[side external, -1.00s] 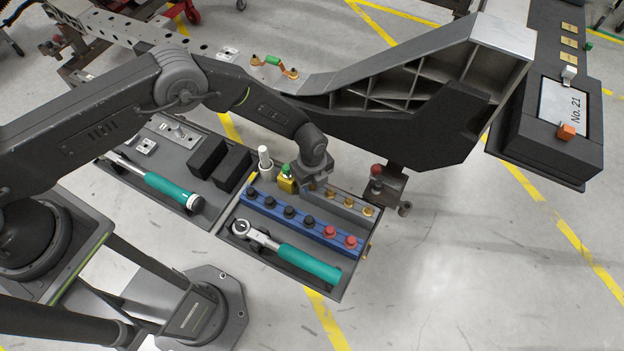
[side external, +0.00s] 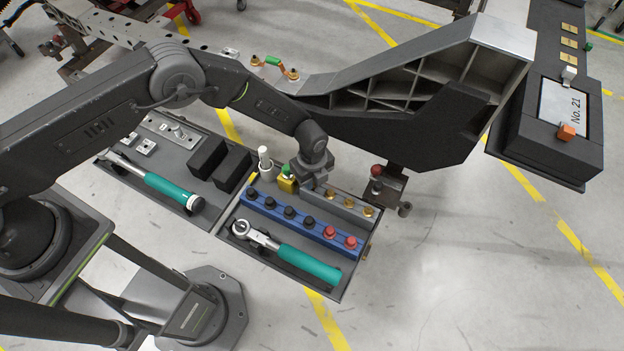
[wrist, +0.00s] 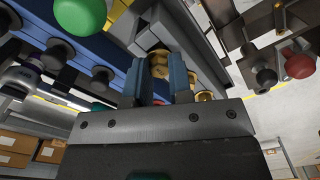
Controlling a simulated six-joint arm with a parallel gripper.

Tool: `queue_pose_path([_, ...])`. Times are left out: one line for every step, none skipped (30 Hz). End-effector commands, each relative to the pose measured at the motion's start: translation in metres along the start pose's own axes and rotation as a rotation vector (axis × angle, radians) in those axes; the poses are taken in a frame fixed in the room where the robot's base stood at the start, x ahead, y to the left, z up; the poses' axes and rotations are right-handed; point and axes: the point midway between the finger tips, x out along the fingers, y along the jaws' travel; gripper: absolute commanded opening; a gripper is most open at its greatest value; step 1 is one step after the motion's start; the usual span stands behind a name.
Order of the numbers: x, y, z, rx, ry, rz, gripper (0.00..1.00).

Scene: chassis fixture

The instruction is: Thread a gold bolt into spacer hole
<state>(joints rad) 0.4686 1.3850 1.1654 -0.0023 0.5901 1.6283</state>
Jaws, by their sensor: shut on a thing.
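My gripper (side external: 313,182) is over the near end of the grey bolt rack (side external: 350,208), at its left. In the wrist view, my gripper (wrist: 158,80) has its two blue-grey fingers closed on a gold bolt (wrist: 158,64), whose hex head shows between them. Other gold bolts (side external: 347,202) stand in the rack to the right of the gripper, and one shows beside the right finger (wrist: 204,96). The held bolt is hidden in the side view. I cannot make out which part is the spacer or its hole.
A blue rail (side external: 298,221) with black and red knobs lies in front of the rack. A teal-handled wrench (side external: 308,263) is in the same tray. A yellow block with a green knob (side external: 287,180) stands close left of the gripper. The dark chassis beam (side external: 430,125) rises behind.

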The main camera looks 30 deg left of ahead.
Motion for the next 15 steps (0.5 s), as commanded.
queue_pose_path([-0.005, 0.000, 0.000, 0.000, 0.000, -0.001, 0.00])
queue_pose_path([-0.007, 0.000, 0.000, 0.000, 0.000, -0.001, 0.00])
queue_pose_path([-0.010, 0.000, 0.000, 0.000, 0.000, -0.001, 0.00])
queue_pose_path([-0.012, 0.000, 0.000, 0.000, 0.000, 0.000, 0.00])
queue_pose_path([-0.015, 0.000, 0.000, 0.000, 0.000, 0.000, 0.00])
queue_pose_path([-0.018, 0.000, 0.000, 0.000, 0.000, -0.001, 0.00])
queue_pose_path([-0.020, 0.000, 0.000, 0.000, 0.000, -0.001, 0.00])
queue_pose_path([-0.022, 0.000, 0.000, 0.000, 0.000, 0.000, 0.00])
queue_pose_path([-0.025, 0.000, 0.000, 0.000, 0.000, 0.000, 0.00])
queue_pose_path([-0.028, 0.000, 0.000, 0.000, 0.000, 0.000, 0.00])
queue_pose_path([-0.030, 0.000, 0.000, 0.000, 0.000, 0.000, 0.00])
queue_pose_path([-0.033, 0.000, 0.000, 0.000, 0.000, 0.000, 0.00])
queue_pose_path([-0.035, 0.000, 0.000, 0.000, 0.000, 0.000, 0.00])
queue_pose_path([-0.037, 0.000, 0.000, 0.000, 0.000, 0.001, 0.00])
queue_pose_path([-0.039, 0.000, 0.000, 0.000, 0.000, 0.000, 0.00])
